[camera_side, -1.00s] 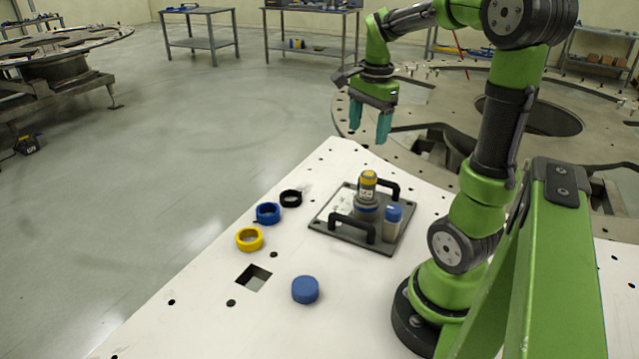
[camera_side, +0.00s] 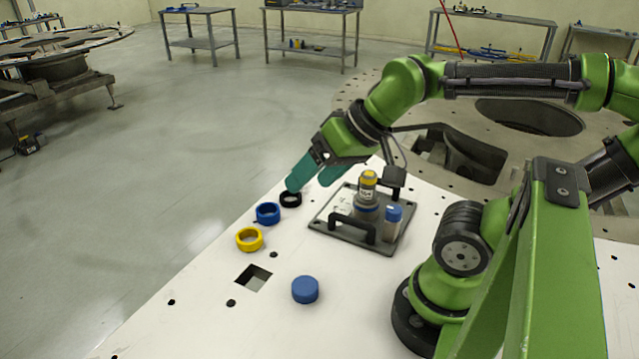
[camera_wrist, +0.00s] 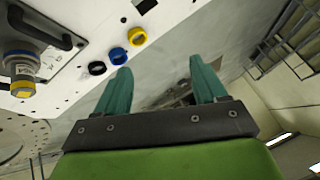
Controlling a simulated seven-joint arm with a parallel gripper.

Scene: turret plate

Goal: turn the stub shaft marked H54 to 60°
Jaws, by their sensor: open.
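My gripper (camera_side: 306,183) is open and empty, tilted to the left, near the black ring and left of the shaft. In the wrist view its teal fingers (camera_wrist: 160,88) are spread apart with nothing between them.
A blue-capped pale cylinder (camera_side: 393,220) stands on the plate beside the shaft. A black ring (camera_side: 290,199), a blue ring (camera_side: 268,213) and a yellow ring (camera_side: 249,239) lie along the white table's left edge. A blue disc (camera_side: 305,289) lies near a square hole (camera_side: 254,278).

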